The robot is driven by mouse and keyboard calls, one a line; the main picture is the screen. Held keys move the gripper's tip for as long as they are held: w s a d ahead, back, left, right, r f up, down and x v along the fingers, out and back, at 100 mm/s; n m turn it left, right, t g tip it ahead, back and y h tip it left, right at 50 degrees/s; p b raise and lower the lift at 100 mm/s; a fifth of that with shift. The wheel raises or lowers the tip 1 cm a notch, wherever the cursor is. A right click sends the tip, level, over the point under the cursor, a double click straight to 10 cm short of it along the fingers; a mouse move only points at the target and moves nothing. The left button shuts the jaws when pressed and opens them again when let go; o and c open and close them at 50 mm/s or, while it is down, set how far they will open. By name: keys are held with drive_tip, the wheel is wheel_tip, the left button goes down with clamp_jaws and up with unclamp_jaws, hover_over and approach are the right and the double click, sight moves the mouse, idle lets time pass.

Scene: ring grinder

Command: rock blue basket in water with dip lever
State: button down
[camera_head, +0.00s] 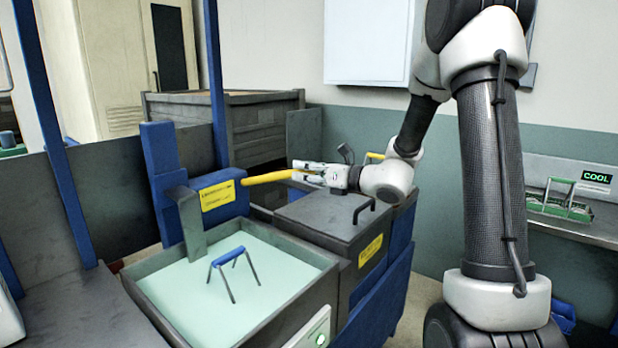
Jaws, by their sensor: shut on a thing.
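The dip lever (266,178) is a yellow bar that sticks out to the right from a blue block with yellow labels (215,195). My gripper (300,174) is shut on the lever near its right end. The blue basket's handle (231,257) stands out of the pale green water (185,300) in an open grey tank (318,288). The basket's body is hidden under the water. A grey bracket (189,222) reaches down from the blue block at the tank's back edge.
A closed grey lid (325,215) with a dark handle lies right of the tank, under my arm. A large grey crate (270,125) stands behind. At the right, a shelf holds a green basket (560,207) under a COOL sign (596,178). A blue post (216,85) rises behind the lever.

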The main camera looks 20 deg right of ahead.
drive_tip(key=w+a+r, duration=0.3)
drive_tip(key=w+r, duration=0.1)
drive_tip(key=r, duration=0.5)
drive_tip(key=shift+w+r+h, duration=0.2)
drive_tip(key=shift+r+h, duration=0.1)
drive_tip(key=shift+r, duration=0.05)
drive_tip(key=c, duration=0.9)
unclamp_jaws()
drive_tip(key=shift+o, duration=0.4)
drive_tip(key=shift+f, duration=0.1)
drive_tip(key=shift+d, duration=0.1)
drive_tip(key=v, duration=1.2)
drive_tip(key=shift+w, duration=0.1)
